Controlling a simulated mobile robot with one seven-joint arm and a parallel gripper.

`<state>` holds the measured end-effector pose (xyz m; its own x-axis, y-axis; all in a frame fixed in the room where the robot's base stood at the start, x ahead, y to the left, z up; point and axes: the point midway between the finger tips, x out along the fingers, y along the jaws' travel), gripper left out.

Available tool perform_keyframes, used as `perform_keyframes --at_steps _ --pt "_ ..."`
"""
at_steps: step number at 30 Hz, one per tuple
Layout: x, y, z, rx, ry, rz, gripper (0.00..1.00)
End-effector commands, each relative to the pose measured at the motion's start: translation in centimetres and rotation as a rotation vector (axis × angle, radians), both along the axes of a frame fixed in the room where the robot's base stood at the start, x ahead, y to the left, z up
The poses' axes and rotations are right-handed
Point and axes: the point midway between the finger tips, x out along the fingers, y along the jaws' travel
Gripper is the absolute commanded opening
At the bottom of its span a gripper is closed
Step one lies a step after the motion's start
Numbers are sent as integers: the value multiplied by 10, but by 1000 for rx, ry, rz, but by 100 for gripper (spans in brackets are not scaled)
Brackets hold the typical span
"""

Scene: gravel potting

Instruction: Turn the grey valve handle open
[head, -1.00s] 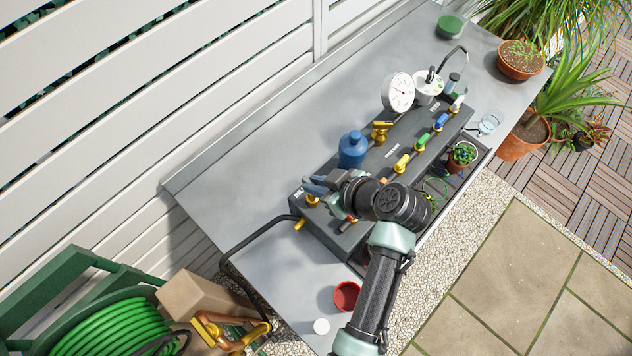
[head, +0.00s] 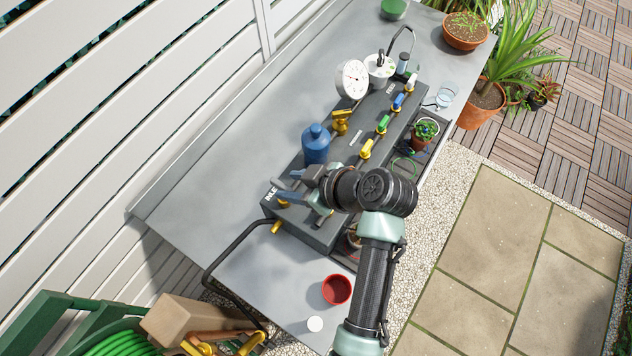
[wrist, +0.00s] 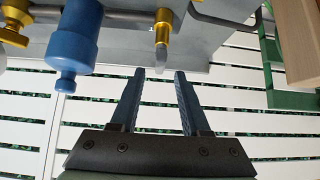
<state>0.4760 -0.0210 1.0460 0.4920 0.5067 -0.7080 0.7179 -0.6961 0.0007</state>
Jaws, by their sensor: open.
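In the wrist view, the grey valve handle (wrist: 161,58) is a short grey lever sticking out from a brass valve (wrist: 163,27). The valve sits on the end of the dark manifold block (head: 345,150). My gripper (wrist: 160,72) is open and empty. Its two dark fingers lie either side of the lever's line, with the lever's tip at about the fingertips; I cannot tell whether they touch it.
A blue bottle-shaped part (head: 316,145) and a brass fitting (head: 341,121) stand beside my gripper. Yellow (head: 366,147), green (head: 383,123) and blue (head: 398,101) handles line the manifold, with a gauge (head: 353,80) beyond. A red cup (head: 337,290) stands in front. The bench's left side is clear.

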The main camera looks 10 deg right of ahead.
Motion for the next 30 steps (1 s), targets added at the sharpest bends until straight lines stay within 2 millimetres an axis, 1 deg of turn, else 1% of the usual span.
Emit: perform_keyframes --at_steps 1,6,9,13,18,30 --pt "-5 -8 7 -2 -4 -6 46" --pt "-25 -28 34 -3 -4 -5 46" --pt "-34 -37 49 -1 -3 -4 46" --pt "-43 -46 62 -1 -2 -4 46" --pt "-49 -51 70 0 0 -1 46" --pt "-50 -51 71 0 1 -1 46"
